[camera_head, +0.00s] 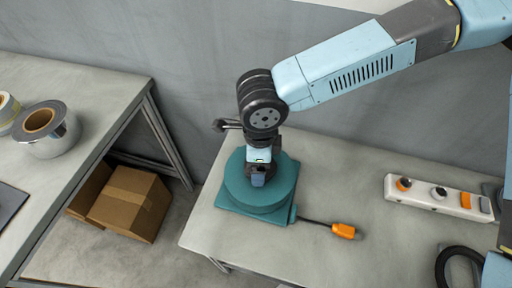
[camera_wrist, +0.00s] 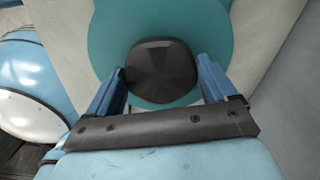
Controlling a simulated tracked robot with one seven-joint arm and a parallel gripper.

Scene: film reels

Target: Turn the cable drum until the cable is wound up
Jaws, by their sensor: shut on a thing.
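The teal cable drum (camera_head: 240,182) stands on the pale table, with its flat round top facing up. In the wrist view its teal top (camera_wrist: 215,30) fills the upper middle. A dark faceted knob (camera_wrist: 160,68) sits on that top. My gripper (camera_head: 258,178) reaches down over the drum from above. In the wrist view its two blue fingers stand on either side of the knob, and my gripper (camera_wrist: 160,85) is shut on it. A short dark cable (camera_head: 314,221) runs from the drum's base to the right and ends in an orange plug (camera_head: 344,231) lying on the table.
A white power strip (camera_head: 437,197) with orange and black parts lies at the right of the table (camera_head: 330,180). A black coil (camera_head: 458,262) lies at lower right. A left bench (camera_head: 90,85) holds reels (camera_head: 45,125); a cardboard box (camera_head: 130,200) stands below it.

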